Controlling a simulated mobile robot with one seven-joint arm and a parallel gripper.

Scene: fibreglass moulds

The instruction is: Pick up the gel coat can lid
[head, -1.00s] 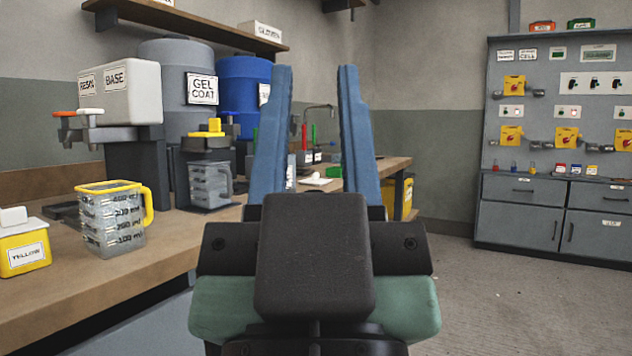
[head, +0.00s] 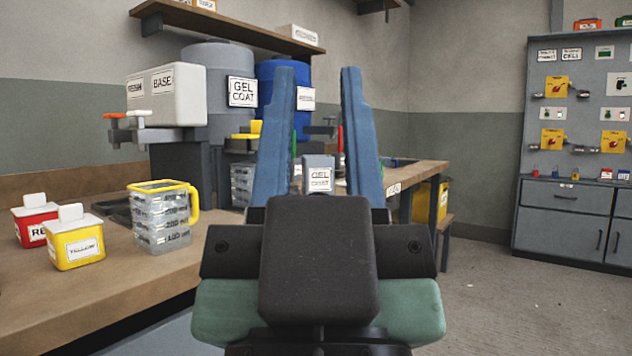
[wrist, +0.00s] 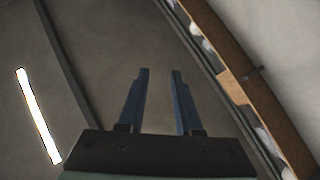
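My gripper (head: 317,70) points up in front of the head camera, its two blue fingers apart with nothing between them. It also shows open in the wrist view (wrist: 160,71), which looks toward the ceiling and a wall shelf. A small grey can labelled "GEL COAT" (head: 319,180) stands on the bench beyond my gripper and shows between the fingers. Its grey top (head: 318,160) may be the lid; I cannot make out a separate edge. My gripper hides the can's lower part.
The wooden bench (head: 90,305) runs along the left with a yellow-rimmed measuring jug (head: 162,218), a yellow box (head: 78,245) and a red box (head: 35,222). A grey "GEL COAT" drum (head: 215,70) stands behind. Floor (head: 510,300) is clear at right, before a grey cabinet (head: 563,210).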

